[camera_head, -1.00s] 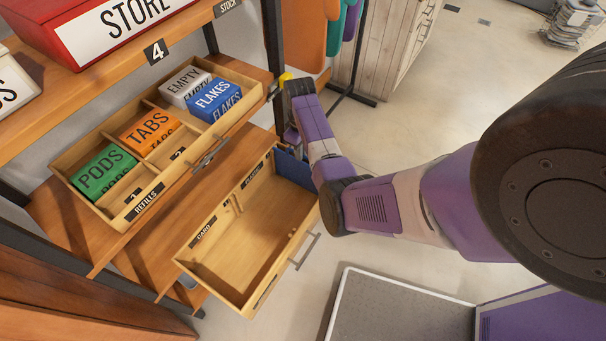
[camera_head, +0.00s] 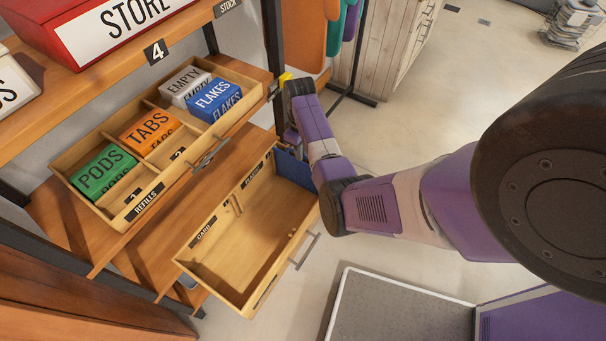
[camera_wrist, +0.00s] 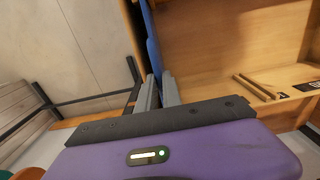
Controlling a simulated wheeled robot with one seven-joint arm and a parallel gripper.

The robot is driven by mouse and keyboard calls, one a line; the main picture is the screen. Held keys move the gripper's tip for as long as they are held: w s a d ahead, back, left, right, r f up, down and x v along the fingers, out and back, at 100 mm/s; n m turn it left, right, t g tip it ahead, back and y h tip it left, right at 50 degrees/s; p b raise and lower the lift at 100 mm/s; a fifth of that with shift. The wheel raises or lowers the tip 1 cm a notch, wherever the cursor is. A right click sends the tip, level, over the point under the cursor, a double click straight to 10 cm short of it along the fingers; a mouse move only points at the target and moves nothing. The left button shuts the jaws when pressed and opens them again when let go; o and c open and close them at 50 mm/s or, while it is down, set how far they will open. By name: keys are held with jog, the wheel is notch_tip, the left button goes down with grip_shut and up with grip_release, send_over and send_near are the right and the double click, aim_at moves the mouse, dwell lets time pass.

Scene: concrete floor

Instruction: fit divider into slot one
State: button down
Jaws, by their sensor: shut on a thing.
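The blue divider (camera_head: 292,168) is at the right end of the open lower drawer (camera_head: 262,290), partly hidden by my arm in the head view. In the wrist view the divider (camera_wrist: 152,42) shows nearly edge-on, and my gripper (camera_wrist: 158,92) is shut on its near edge. The drawer (camera_wrist: 225,35) lies to the right of it there. A pair of thin wooden slot rails (camera_wrist: 258,88) stands on the drawer wall, apart from the divider. The rails (camera_head: 233,204) also show on the left wall in the head view. The divider's lower edge is hidden.
The upper drawer (camera_head: 120,222) holds a green PODS box (camera_head: 105,172), an orange TABS box (camera_head: 150,132), a grey EMPTY box (camera_head: 185,88) and a blue FLAKES box (camera_head: 216,100). It overhangs beside the lower drawer. The lower drawer's floor looks bare. A clothes rack stands behind.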

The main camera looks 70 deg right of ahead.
jog(key=shift+r+p, duration=0.75)
jog(key=shift+p, duration=0.1)
dwell(0.7)
jog(key=shift+r+p, duration=2.75)
jog(key=shift+r, duration=0.05)
notch_tip(320, 180, up, 11)
jog(key=shift+p, duration=0.4)
jog(key=shift+f, duration=0.1)
dwell(0.3)
